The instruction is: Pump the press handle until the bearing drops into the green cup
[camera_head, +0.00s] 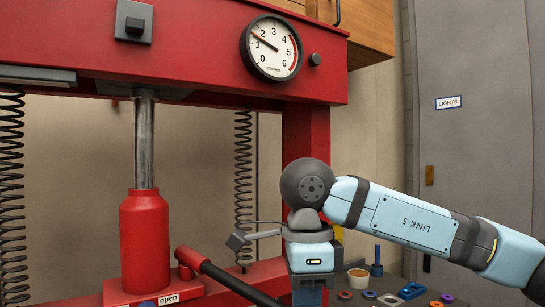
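The red press fills the left and middle of the head view. Its pump handle (232,282) is a dark bar that slants down to the right from a red socket and leaves the bottom edge. A red hydraulic jack (145,240) stands upright with its steel ram (145,145) raised to the upper beam. The round pressure gauge (271,48) has its needle between 1 and 2. My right arm comes in from the right, its wrist hanging down beside the handle; its gripper fingers are below the picture. My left gripper, the bearing and the green cup are not visible.
Coil springs (243,185) hang on both sides of the jack. A small "open" label (168,299) sits at the jack's foot. A bench at bottom right holds a tan-topped cup (358,278), rings and a blue block (411,290). A wooden cabinet (366,30) hangs above.

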